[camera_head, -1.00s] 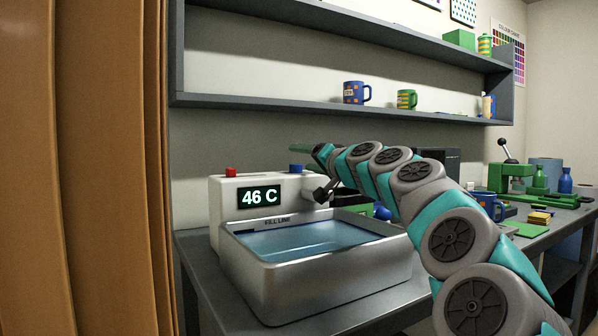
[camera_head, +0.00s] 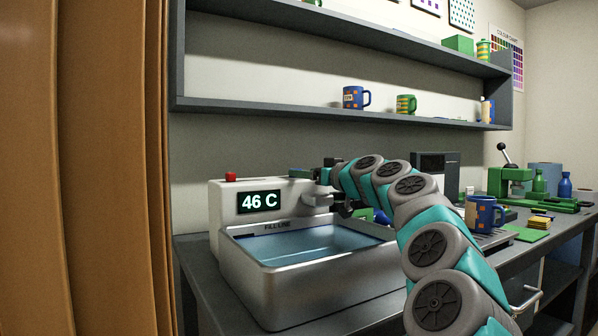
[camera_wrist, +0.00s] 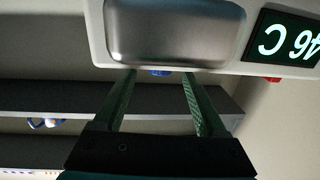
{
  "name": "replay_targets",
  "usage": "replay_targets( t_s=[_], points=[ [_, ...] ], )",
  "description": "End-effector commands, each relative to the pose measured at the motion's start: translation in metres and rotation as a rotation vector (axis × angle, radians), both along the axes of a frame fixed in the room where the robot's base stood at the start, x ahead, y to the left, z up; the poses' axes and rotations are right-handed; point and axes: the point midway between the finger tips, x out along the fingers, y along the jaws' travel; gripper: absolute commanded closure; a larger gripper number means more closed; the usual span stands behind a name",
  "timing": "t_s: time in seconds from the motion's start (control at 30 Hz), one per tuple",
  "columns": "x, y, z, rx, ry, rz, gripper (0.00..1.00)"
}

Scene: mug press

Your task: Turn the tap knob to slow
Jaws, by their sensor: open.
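The white bath unit (camera_head: 290,197) has a display reading 46 C (camera_head: 259,201) and a red knob (camera_head: 230,176) on top at the left. A blue knob (camera_wrist: 160,72) shows in the wrist view between my fingertips; in the head view it is hidden behind my gripper. My gripper (camera_wrist: 158,75) is open, one finger on each side of the blue knob. In the head view my gripper (camera_head: 300,173) is over the unit's top right. I cannot tell whether the fingers touch the knob, or read any knob marking.
A metal basin (camera_head: 320,275) of water stands in front of the unit. A shelf (camera_head: 330,111) with mugs runs above my arm. A blue mug (camera_head: 484,214) and a green press (camera_head: 515,185) stand on the counter at right.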

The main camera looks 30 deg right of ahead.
Motion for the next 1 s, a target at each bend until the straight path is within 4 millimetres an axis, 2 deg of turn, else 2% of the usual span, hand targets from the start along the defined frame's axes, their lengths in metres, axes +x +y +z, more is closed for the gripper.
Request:
replay_targets(
  t_s=[0.1,0.3,0.73,1.0],
  points=[
    [0.017,0.001,-0.001,0.0,0.004,0.001,0.26],
    [0.032,0.002,0.001,0.0,0.001,0.001,0.26],
    [0.038,0.002,0.0,0.0,0.0,0.001,0.26],
    [0.038,0.002,0.0,0.001,0.0,0.001,0.56]
  ],
)
